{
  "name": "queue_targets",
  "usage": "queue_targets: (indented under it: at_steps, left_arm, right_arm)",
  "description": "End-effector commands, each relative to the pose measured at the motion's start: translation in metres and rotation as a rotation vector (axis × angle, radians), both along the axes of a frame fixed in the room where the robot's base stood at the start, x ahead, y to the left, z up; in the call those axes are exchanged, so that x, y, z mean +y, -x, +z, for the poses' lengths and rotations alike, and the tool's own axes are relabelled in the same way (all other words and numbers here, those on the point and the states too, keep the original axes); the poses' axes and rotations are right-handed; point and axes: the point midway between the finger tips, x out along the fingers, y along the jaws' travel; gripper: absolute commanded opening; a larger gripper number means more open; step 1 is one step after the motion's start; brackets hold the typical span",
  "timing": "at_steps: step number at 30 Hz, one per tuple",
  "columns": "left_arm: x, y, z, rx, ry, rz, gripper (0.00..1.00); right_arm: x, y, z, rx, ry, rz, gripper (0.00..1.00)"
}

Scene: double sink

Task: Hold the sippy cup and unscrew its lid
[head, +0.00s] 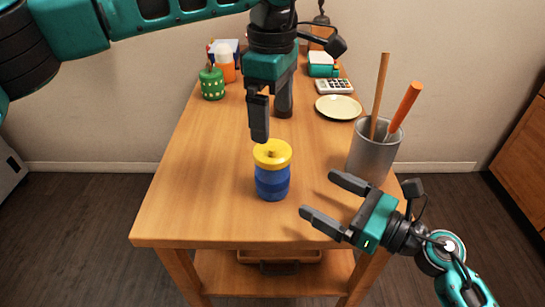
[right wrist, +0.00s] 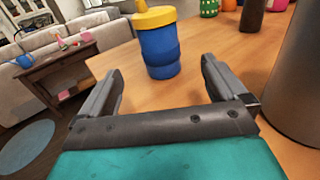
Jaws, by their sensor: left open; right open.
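The sippy cup (head: 272,182) stands upright near the front of the wooden table, with a blue body and a yellow lid (head: 271,152) on top. In the right wrist view the blue cup (right wrist: 159,50) stands beyond and between my open fingers, its yellow lid (right wrist: 154,17) partly cut off by the top edge. My left gripper (head: 259,120) is above the lid, pointing down, open and apart from it; one finger hides the other. My right gripper (head: 325,200) is open and empty, to the right of the cup and pointing at it. It also shows in the right wrist view (right wrist: 160,75).
A grey metal holder (head: 372,155) with long sticks stands at the table's right edge, close to my right gripper. A plate (head: 338,107), a calculator (head: 334,86), a green container (head: 212,84) and an orange bottle (head: 224,65) are further back. The table's (head: 205,185) front left is clear.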

Motion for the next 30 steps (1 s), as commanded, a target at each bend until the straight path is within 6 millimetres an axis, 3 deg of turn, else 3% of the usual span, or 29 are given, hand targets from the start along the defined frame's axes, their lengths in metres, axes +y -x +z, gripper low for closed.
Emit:
queue_targets:
  at_steps: [5, 21, 30]
  left_arm:
    - [0.0, 0.0, 0.0, -0.002, -0.001, -0.001, 0.96]
    - [0.0, 0.0, 0.0, 0.0, 0.0, -0.001, 0.96]
    - [0.0, 0.0, 0.0, 0.0, 0.001, -0.001, 0.96]
  right_arm:
    - [0.013, -0.009, 0.0, -0.001, -0.003, 0.001, 0.98]
    - [0.089, -0.067, 0.001, 0.001, -0.006, -0.001, 0.98]
    - [0.103, -0.077, 0.0, 0.001, -0.002, 0.0, 0.98]
